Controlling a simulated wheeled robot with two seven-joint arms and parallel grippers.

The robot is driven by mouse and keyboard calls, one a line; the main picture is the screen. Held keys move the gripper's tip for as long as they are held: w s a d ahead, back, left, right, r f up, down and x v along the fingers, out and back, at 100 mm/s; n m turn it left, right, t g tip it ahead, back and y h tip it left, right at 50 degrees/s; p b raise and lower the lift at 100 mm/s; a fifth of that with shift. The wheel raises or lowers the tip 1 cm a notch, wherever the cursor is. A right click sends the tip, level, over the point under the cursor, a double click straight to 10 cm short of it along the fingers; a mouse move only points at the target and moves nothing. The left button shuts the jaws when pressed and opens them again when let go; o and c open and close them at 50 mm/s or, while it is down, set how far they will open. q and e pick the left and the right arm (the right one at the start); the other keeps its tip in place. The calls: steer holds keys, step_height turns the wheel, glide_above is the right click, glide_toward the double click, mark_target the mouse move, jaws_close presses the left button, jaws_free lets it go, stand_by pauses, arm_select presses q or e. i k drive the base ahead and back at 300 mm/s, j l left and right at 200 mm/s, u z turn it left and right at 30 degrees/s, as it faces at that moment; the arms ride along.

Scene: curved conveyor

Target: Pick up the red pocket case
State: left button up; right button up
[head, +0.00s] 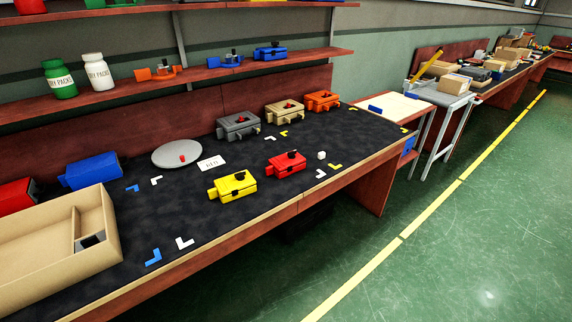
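A red case (286,165) with a black part on top sits on the dark bench mat, near the front edge and right of centre. A yellow case (232,187) of similar shape stands just left of it, apart from it. A small white cube (321,155) lies to its right. Neither of my grippers shows in the head view, and nothing is touching the red case.
Grey (238,125), tan (284,112) and orange (323,101) cases stand behind. A round grey plate (172,153) and a white card (211,163) lie left. A divided tan box (45,250) fills the near left corner. A shelf (200,76) overhangs the back.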

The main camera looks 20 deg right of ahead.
mark_target(282, 166)
steer(key=i+l+u, duration=0.1)
steer(key=l, duration=0.25)
steer(key=i+l, duration=0.2)
steer(key=l, duration=0.15)
steer(key=i+l+u, duration=0.15)
steer(key=l, duration=0.25)
steer(key=i+l+u, duration=0.1)
steer(key=l, duration=0.25)
